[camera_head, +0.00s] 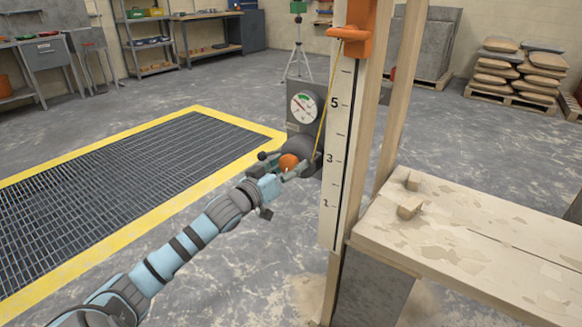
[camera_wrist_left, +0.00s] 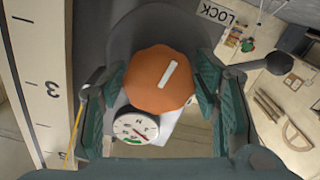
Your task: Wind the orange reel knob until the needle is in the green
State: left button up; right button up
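The orange reel knob (camera_head: 289,161) sits on the front of a dark grey reel (camera_head: 300,146) fixed beside a tall numbered board. In the left wrist view the knob (camera_wrist_left: 158,82) has a white line, tilted a little right of upright. My left gripper (camera_head: 284,171) has its pads on both sides of the knob, seemingly touching it; the fingers also show in the wrist view (camera_wrist_left: 160,95). The gauge (camera_head: 303,107) is above the reel, with a green sector at its top. In the wrist view the gauge (camera_wrist_left: 136,128) appears upside down; its thin needle seems outside the green. My right gripper is not seen.
A black ball-ended lever (camera_wrist_left: 266,64) sticks out beside the reel, near a LOCK label (camera_wrist_left: 215,13). A yellow cord (camera_head: 321,118) runs up to an orange bracket (camera_head: 350,34). The numbered board (camera_head: 335,180) and a dusty wooden bench (camera_head: 470,235) stand on the right.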

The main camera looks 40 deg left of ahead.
pick_arm(q)
jog(key=c, duration=0.6)
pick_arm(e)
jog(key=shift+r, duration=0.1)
pick_arm(q)
jog(key=shift+r+m+p, duration=0.1)
jog(key=shift+m+p, duration=0.7)
jog(key=shift+m, duration=0.2)
jog(key=shift+m+p, duration=0.3)
jog(key=shift+m, duration=2.3)
jog(key=m, duration=0.4)
jog(key=shift+m, duration=0.3)
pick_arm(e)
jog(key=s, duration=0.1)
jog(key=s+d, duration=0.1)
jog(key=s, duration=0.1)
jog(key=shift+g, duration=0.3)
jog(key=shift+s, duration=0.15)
